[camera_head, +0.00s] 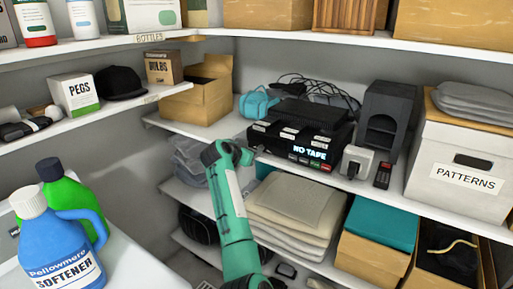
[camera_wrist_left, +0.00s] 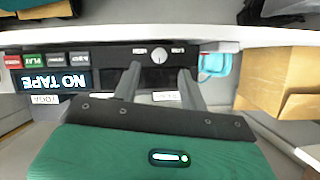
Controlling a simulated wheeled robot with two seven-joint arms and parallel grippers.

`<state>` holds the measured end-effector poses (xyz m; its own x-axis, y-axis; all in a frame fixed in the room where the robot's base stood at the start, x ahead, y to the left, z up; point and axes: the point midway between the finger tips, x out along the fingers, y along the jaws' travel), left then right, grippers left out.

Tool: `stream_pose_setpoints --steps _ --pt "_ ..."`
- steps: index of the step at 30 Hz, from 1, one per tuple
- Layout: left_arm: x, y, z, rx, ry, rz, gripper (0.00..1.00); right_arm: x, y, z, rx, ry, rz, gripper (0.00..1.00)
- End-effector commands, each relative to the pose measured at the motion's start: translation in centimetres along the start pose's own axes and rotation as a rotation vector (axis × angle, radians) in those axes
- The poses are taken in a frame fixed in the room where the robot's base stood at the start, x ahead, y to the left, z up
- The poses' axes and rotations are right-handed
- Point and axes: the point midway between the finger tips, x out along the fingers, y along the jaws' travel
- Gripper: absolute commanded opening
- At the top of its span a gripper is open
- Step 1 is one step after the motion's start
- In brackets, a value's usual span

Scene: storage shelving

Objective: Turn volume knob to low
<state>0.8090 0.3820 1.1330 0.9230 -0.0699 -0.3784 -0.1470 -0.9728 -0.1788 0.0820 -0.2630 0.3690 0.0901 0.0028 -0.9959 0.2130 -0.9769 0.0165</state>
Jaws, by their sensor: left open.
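A black tape player (camera_head: 300,138) with a lit "NO TAPE" display stands on the middle shelf; it shows upside down in the left wrist view (camera_wrist_left: 112,54). Its small round pale knob (camera_wrist_left: 158,55) sits on the front face, between two small labels too blurred to read. My left gripper (camera_wrist_left: 159,69) is open, its two fingers pointing at the face, with the knob between and just beyond the fingertips. I cannot tell whether they touch the face. In the head view the left arm (camera_head: 230,215) reaches up to the player's left end, and the knob is hidden there.
An open cardboard box (camera_head: 200,95) and a teal item (camera_head: 257,104) are left of the player. A white plug-like device (camera_head: 356,160), a black remote (camera_head: 383,175) and a dark speaker-like box (camera_head: 385,118) are to its right. Folded cloths (camera_head: 293,205) lie below.

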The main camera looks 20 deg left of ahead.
Motion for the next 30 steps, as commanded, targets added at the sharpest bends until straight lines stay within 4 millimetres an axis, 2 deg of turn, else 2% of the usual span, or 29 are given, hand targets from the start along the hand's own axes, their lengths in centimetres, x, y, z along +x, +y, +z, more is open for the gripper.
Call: stream_pose_setpoints --steps 3,10,15,24,25,30 --pt "1.8 0.0 -0.2 -0.001 -0.001 0.002 0.43 -0.7 0.0 -0.1 0.000 0.000 0.000 0.00" --pt "4.4 -0.1 -0.1 -0.001 -0.001 0.001 0.43 -1.2 0.0 -0.1 0.000 0.000 0.000 0.00" --pt "5.2 0.0 -0.1 0.001 0.000 0.000 0.43 -1.3 -0.1 -0.1 0.001 0.000 -0.001 0.00" --pt "5.4 0.0 0.0 0.001 0.000 -0.001 0.43 -1.3 -0.1 -0.1 0.001 0.000 -0.001 0.00" --pt "5.4 0.0 0.0 0.001 0.000 -0.001 0.41 -1.3 -0.1 -0.1 0.001 0.000 -0.001 0.00" --pt "5.4 0.0 0.0 0.001 0.000 -0.001 0.08 -1.3 -0.1 -0.1 0.001 0.000 -0.001 0.00"
